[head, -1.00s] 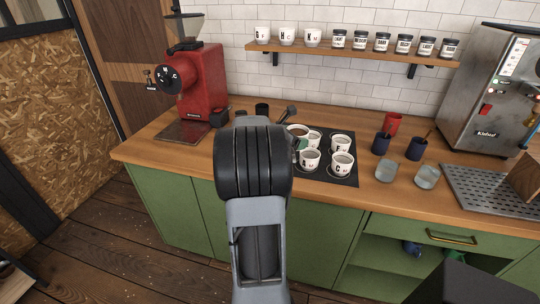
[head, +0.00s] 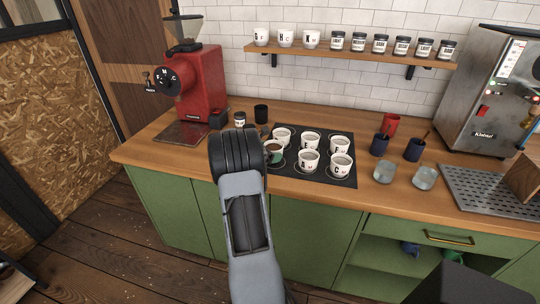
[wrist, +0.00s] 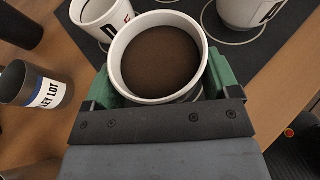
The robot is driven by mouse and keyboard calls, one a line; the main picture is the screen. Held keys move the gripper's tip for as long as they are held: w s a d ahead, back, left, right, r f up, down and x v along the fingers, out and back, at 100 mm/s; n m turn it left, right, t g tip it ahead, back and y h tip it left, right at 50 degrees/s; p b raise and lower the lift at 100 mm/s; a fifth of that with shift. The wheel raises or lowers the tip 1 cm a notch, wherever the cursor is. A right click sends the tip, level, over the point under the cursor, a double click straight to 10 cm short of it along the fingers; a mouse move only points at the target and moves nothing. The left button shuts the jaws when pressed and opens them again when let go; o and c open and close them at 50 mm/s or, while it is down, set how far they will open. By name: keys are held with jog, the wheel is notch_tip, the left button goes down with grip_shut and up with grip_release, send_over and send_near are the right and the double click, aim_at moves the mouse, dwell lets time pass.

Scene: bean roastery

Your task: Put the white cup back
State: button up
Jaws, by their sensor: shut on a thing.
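My gripper (wrist: 158,85) is shut on a white cup (wrist: 155,88) full of brown coffee or grounds, with green finger pads on both its sides. In the head view the white cup (head: 273,149) shows past my wrist, at the front left of the dark mat (head: 325,178). Several other lettered white cups stand on the mat, in a back row and to the right of the held cup. Whether the held cup's base touches the mat is hidden.
A labelled jar (wrist: 42,90) and a black cup (head: 261,113) stand left of the mat. The red grinder (head: 203,90) is farther left. The wall shelf (head: 350,58) holds more cups and jars.

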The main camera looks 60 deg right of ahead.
jog(key=shift+f, duration=0.65)
jog(key=shift+f, duration=0.2)
jog(key=o, duration=1.1)
